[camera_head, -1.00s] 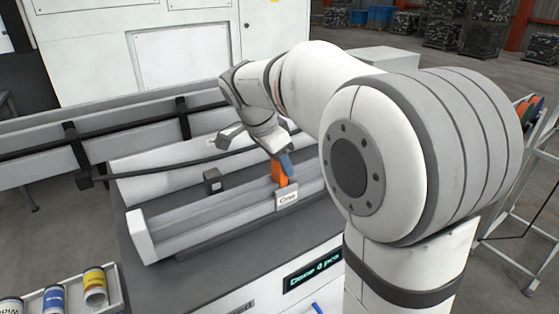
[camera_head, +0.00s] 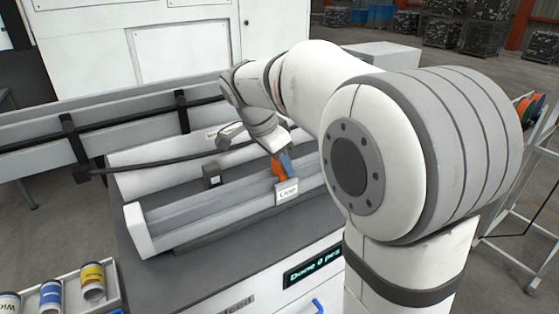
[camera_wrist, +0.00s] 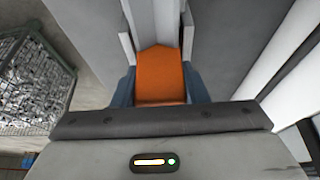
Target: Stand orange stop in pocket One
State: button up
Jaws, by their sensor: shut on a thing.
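The orange stop (camera_head: 277,168) is between the blue fingers of my gripper (camera_head: 284,166), over the long grey trough (camera_head: 205,217). It is right behind the white plate marked One (camera_head: 287,192), which hides its lower end. In the wrist view the orange stop (camera_wrist: 160,72) fills the space between the two blue fingertips. Pale upright walls (camera_wrist: 128,48) of the pocket flank its far end. I cannot tell whether its foot rests in the pocket or is held just above it.
A small dark block (camera_head: 212,174) stands behind the trough. A black rail (camera_head: 130,167) crosses behind it. A tray with labelled cans (camera_head: 92,281) is at lower left. A display (camera_head: 313,262) is on the bench front. The trough's left part is empty.

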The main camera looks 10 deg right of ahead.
dwell(0.4)
jog(key=o, duration=1.1)
jog(key=shift+f, duration=0.1)
jog(key=v, duration=0.8)
jog(key=shift+r+p, duration=3)
jog(key=shift+r, duration=0.95)
